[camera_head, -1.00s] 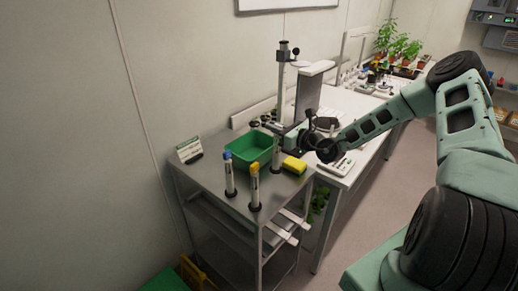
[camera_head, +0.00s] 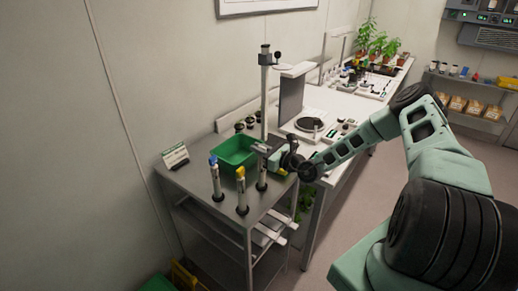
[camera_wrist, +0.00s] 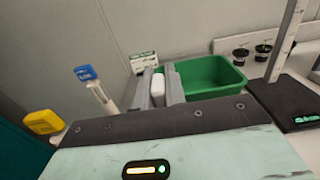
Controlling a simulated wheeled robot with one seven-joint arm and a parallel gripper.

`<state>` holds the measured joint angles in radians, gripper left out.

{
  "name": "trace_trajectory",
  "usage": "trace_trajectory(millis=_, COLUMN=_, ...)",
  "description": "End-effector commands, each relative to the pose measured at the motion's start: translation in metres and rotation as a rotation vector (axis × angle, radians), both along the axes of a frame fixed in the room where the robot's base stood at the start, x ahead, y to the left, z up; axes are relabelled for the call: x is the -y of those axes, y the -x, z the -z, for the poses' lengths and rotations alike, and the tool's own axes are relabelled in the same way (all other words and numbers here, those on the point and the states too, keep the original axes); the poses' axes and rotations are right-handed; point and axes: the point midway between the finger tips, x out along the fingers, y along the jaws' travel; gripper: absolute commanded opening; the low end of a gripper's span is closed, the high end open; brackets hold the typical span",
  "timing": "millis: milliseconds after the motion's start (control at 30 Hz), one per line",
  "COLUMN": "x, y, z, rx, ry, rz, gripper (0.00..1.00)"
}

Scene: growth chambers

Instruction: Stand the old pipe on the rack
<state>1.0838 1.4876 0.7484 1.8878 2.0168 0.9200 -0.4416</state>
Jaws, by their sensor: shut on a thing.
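My gripper (camera_head: 264,150) is shut around the upper part of a grey pipe (camera_head: 262,174) over the metal rack (camera_head: 200,190). The pipe is about upright, its lower end at a dark ring on the rack top; I cannot tell whether it is fully seated. In the wrist view, my gripper (camera_wrist: 162,88) has a pale piece of the pipe (camera_wrist: 158,82) between its fingers. A blue-capped pipe (camera_head: 216,180) and a yellow-capped pipe (camera_head: 241,192) stand to its left, each in a dark ring.
A green bin (camera_head: 237,152) sits behind the held pipe. A yellow sponge (camera_head: 281,172) lies close to its right. A small sign (camera_head: 175,157) stands at the rack's back left. A tall post (camera_head: 264,95) rises behind the gripper. A white bench (camera_head: 345,110) stretches away beyond.

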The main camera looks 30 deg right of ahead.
Motion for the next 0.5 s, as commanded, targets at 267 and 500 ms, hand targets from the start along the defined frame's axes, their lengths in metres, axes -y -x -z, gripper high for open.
trace_trajectory(millis=267, x=-0.0001, y=0.0000, z=0.0013, rx=0.000, ry=0.000, rz=0.000, gripper=0.34)
trace_trajectory(millis=500, x=0.0015, y=0.0032, z=-0.0007, rx=-0.001, ry=-0.001, rz=0.001, gripper=0.34)
